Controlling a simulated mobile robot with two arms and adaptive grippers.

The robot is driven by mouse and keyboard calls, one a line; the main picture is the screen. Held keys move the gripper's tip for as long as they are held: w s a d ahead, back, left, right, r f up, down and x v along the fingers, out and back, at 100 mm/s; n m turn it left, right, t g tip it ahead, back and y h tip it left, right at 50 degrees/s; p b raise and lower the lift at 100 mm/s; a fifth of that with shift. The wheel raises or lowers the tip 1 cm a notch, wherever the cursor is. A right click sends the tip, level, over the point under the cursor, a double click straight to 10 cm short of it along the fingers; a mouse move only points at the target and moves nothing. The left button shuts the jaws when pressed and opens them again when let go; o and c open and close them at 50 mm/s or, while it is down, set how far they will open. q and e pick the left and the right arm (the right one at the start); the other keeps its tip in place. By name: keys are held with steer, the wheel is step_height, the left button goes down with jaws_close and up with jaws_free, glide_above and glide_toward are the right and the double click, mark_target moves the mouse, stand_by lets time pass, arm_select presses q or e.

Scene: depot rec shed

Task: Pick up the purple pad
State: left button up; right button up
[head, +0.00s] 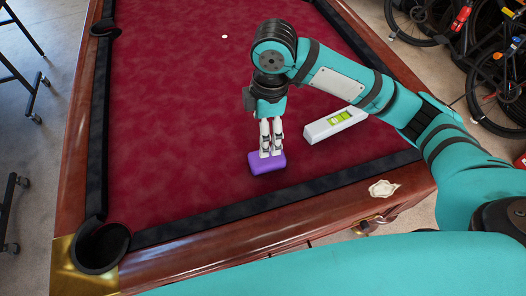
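The purple pad (265,166) is a small rounded block on the red cloth of the pool table, near its front cushion. My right gripper (270,154) points down with its fingertips at the pad's top and back edge, covering part of it. The two fingers look close together, side by side. I cannot tell whether they are shut, or whether they grip the pad or only touch or hover at it. The pad looks flat, with no clear gap under it. My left gripper is out of view.
A white block with a yellow-green level window (335,122) lies right of the pad. A small white ball or spot (224,36) is farther back. The front cushion (240,211) and corner pocket (102,247) bound the cloth. The cloth to the left is clear.

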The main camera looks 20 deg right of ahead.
steer(key=w+d+r, duration=0.1)
steer(key=d, duration=0.1)
glide_above(269, 158)
steer(key=shift+n+h, duration=0.3)
steer(key=shift+h, duration=0.1)
step_height(269, 158, down, 11)
steer(key=shift+r+p, duration=0.1)
steer(key=shift+p, duration=0.25)
steer(key=shift+w+a+f+p, duration=0.1)
steer(key=shift+w+f+p, duration=0.15)
steer(key=shift+f, duration=1.2)
steer(key=shift+w+a+f+p, duration=0.1)
steer(key=shift+f+p, duration=0.1)
steer(key=shift+f, duration=1.25)
steer(key=c, duration=1.3)
